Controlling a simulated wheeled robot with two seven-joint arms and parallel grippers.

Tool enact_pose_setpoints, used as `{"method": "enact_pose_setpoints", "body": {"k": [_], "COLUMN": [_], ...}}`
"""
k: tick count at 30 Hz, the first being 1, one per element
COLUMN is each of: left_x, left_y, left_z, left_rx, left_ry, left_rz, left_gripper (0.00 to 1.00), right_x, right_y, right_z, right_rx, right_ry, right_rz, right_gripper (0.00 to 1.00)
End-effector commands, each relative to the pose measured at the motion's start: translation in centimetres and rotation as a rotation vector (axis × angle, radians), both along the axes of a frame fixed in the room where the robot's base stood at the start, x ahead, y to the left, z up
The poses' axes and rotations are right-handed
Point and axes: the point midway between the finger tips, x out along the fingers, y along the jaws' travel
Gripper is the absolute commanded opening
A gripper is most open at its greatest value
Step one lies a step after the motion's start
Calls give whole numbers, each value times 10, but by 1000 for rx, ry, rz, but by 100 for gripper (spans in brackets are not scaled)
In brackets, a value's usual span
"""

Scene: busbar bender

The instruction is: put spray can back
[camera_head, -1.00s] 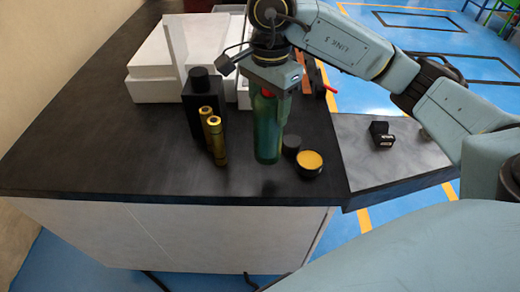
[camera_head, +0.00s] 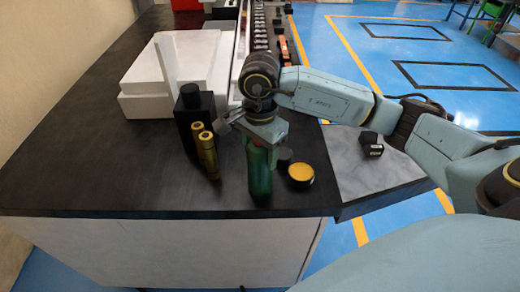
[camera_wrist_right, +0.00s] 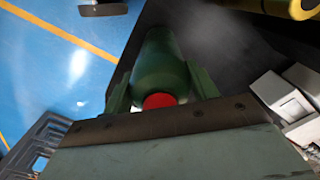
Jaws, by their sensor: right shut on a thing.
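The spray can is a green cylinder (camera_head: 260,172) near the front of the dark counter. In the right wrist view the can (camera_wrist_right: 162,66) shows its red top towards the camera, between the two fingers. My right gripper (camera_head: 262,142) comes down on it from above and is shut on its upper part. The can is upright, and I cannot tell whether its base touches the counter. My left gripper is not in view.
A black bottle (camera_head: 192,115) and two gold cylinders (camera_head: 207,152) stand left of the can. An open jar with orange contents (camera_head: 301,174) and a small black lid (camera_head: 284,156) are close on its right. White boxes (camera_head: 150,90) lie behind. The front-left counter (camera_head: 90,175) is clear.

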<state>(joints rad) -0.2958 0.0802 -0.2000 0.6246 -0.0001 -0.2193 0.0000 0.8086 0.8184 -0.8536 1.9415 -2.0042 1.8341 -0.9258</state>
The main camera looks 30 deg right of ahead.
Motion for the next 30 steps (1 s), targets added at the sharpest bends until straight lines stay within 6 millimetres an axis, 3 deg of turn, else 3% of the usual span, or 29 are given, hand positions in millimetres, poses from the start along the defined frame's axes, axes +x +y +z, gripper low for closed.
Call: {"method": "enact_pose_setpoints", "body": {"k": [1, 2, 6, 19, 30], "left_x": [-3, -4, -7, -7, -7], "left_y": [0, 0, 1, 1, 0], "left_z": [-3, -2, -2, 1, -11], "left_rx": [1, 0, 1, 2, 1], "left_ry": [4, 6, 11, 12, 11], "left_rz": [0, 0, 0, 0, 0], "left_gripper": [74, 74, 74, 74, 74], "right_x": [0, 0, 0, 1, 1], "right_y": [0, 0, 0, 0, 0], "right_z": [-2, -2, -1, 8, 87], "right_rx": [0, 0, 0, 1, -1], "right_ry": [-1, 0, 0, -3, -6], "right_rz": [0, 0, 0, 0, -1], "right_gripper": [2, 62, 80, 80, 80]}}
